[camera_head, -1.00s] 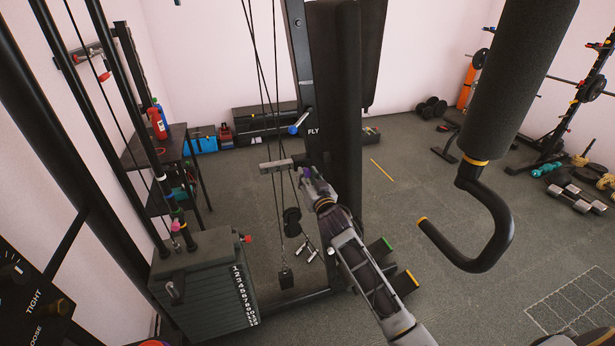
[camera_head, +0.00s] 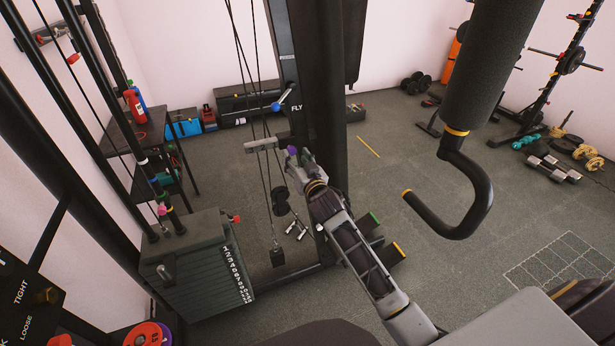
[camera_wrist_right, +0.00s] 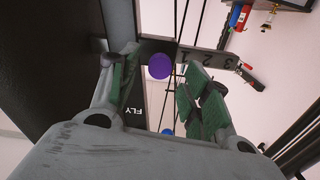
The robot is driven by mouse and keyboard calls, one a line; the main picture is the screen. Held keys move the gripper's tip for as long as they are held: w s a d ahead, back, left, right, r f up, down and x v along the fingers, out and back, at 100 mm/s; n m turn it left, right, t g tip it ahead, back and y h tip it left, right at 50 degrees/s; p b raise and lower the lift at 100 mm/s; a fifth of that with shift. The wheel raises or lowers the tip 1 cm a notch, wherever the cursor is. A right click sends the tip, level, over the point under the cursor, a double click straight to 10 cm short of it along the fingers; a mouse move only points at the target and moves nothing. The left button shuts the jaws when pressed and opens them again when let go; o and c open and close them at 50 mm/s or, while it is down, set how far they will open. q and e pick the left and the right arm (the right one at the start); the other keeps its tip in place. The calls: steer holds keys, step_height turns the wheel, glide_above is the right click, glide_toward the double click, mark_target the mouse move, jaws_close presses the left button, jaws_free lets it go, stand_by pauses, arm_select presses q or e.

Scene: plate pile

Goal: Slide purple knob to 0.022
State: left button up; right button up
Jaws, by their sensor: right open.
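The purple knob (camera_head: 292,150) sits by the black upright of the cable machine, at the near end of a grey bar (camera_head: 262,145). I see no contact, and the depth between knob and fingertips is hard to tell. My left gripper is out of view.
A blue knob (camera_head: 277,106) stands near the FLY label (camera_head: 297,108) on the upright. Cables hang beside the bar. A weight stack (camera_head: 196,266) is at lower left. A padded roller with a hooked handle (camera_head: 478,190) hangs at right. Floor between is mostly clear.

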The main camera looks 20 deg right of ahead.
steer(key=s, duration=0.9)
stand_by(0.3)
steer(key=shift+s+d, duration=0.1)
steer(key=shift+d, duration=0.05)
steer(key=shift+n, duration=0.3)
